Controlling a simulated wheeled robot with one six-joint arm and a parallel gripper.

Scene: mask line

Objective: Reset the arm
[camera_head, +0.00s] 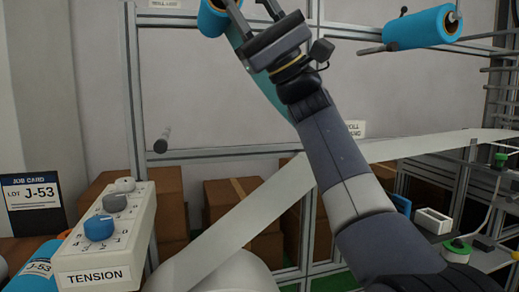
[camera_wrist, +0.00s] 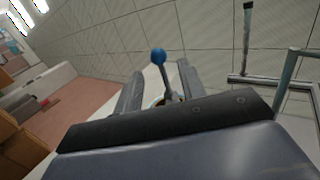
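My gripper (camera_head: 250,8) is raised at the top of the head view, with my arm reaching up from the lower right. Its two fingers stand apart; their very tips are cut off by the picture edge. In the wrist view the fingers of my gripper (camera_wrist: 160,72) are also spread. A thin grey rod with a blue ball end (camera_wrist: 158,56) shows in the gap between them; I cannot tell whether it touches either finger. A blue roll (camera_head: 212,20) is just left of the gripper, and a blue strip (camera_head: 267,92) runs down behind it.
Another blue roll (camera_head: 420,27) sits on a spindle at upper right. A pale web (camera_head: 228,228) runs diagonally across the line. A TENSION box (camera_head: 105,250) with knobs and a job card reading J-53 (camera_head: 35,203) stand at left. Cardboard boxes (camera_head: 232,195) sit behind the metal frame.

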